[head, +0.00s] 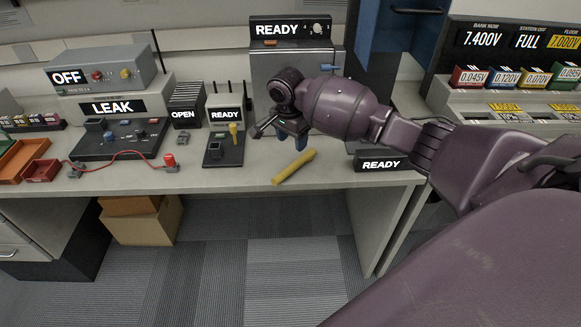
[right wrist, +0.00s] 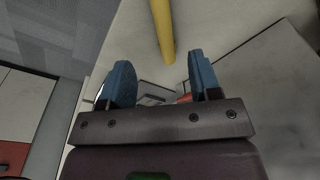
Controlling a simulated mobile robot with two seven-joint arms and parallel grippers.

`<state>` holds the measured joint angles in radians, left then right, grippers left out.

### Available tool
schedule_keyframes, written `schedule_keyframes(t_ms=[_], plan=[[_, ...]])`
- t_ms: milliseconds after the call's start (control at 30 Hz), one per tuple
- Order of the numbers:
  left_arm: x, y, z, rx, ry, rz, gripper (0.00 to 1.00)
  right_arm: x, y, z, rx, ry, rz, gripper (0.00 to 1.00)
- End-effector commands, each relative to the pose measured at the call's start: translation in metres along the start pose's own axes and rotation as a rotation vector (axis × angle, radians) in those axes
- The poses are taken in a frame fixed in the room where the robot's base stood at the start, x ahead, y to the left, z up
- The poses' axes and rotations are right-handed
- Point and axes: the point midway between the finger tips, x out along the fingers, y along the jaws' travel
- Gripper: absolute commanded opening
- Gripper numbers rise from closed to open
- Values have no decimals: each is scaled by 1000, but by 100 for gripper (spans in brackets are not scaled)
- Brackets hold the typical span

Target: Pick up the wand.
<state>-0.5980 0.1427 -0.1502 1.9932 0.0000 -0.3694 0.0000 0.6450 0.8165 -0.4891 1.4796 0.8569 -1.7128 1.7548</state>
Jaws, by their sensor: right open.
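A yellow rod, taken as the wand (head: 294,166), lies at a slant on the light desk, close to its front edge. It also shows in the right wrist view (right wrist: 163,28), beyond the fingers and roughly in line with the gap between them. My right gripper (head: 291,140) is above the desk, behind the rod in the head view. Its blue fingers are apart with nothing between them, and they do not touch the rod. In the right wrist view the open right gripper (right wrist: 160,82) shows both fingers. My left gripper is in no view.
A grey machine marked READY (head: 283,75) stands behind the right gripper. A small black stand (head: 215,152) with a yellow piece is left of the rod. A READY sign (head: 381,164) is to the right. The desk (head: 215,181) is bare around the rod.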

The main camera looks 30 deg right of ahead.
Motion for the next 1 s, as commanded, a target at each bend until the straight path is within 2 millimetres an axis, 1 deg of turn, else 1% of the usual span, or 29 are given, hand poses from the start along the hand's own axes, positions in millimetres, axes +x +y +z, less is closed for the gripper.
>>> schedule_keyframes(t_ms=[67, 300, 400, 667, 767, 900, 1000], plan=[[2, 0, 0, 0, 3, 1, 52, 6, 0, 0, 14, 0, 1, 57], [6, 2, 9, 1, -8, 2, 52, 41, 0, 1, 14, 0, 1, 57], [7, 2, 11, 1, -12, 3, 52, 51, -1, 0, 13, 0, -1, 57], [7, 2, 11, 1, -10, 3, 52, 62, -1, -1, 12, 1, -2, 57], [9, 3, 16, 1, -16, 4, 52, 74, -2, -2, 12, 1, 0, 57], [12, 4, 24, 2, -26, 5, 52, 95, -3, -3, 12, -1, 2, 57], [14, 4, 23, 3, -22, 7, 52, 106, -3, -3, 11, -1, 1, 57]])
